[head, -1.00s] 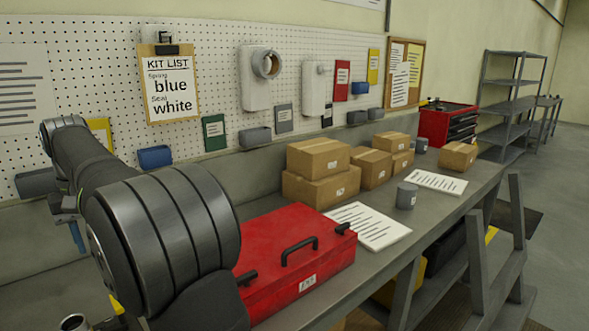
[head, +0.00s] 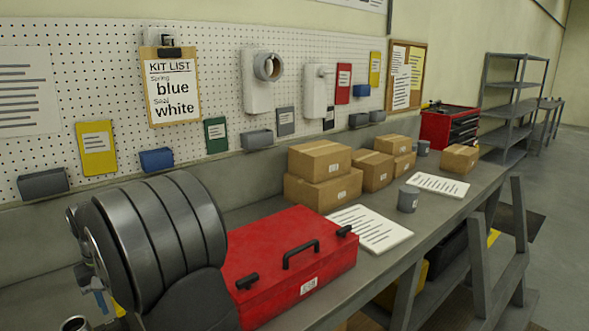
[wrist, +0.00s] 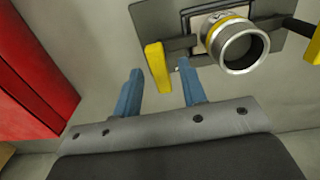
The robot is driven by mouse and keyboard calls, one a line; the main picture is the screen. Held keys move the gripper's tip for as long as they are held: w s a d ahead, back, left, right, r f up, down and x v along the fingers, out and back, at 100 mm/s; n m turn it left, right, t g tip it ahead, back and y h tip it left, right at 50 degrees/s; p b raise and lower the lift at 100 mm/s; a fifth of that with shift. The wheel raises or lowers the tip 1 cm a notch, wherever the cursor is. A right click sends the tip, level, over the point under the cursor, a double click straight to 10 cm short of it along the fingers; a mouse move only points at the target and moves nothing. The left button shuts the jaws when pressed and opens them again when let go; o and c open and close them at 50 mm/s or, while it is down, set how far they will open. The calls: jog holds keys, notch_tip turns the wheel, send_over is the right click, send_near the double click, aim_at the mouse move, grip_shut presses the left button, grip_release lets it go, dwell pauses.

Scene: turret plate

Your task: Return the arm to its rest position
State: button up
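In the wrist view, a metal ring-shaped cylinder (wrist: 240,46) with a yellow band stands on a dark plate (wrist: 152,22) beyond the fingertips. Yellow-tipped jaws (wrist: 157,68) sit to either side of the cylinder. The fingers appear apart from it.
A red toolbox (head: 300,262) lies on the grey bench beside my arm; its red side also fills the wrist view's left (wrist: 35,85). Cardboard boxes (head: 320,160), papers (head: 372,228) and a grey cup (head: 408,198) stand farther along. A pegboard (head: 215,70) with a kit list (head: 172,90) is behind.

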dwell(0.3)
notch_tip(320, 180, up, 18)
jog(key=f, duration=0.1)
notch_tip(320, 180, down, 18)
jog(key=shift+r, duration=0.2)
jog(key=shift+r+m, duration=0.2)
jog(key=shift+m, duration=1.4)
jog(key=m, duration=0.6)
jog(key=shift+r, duration=0.1)
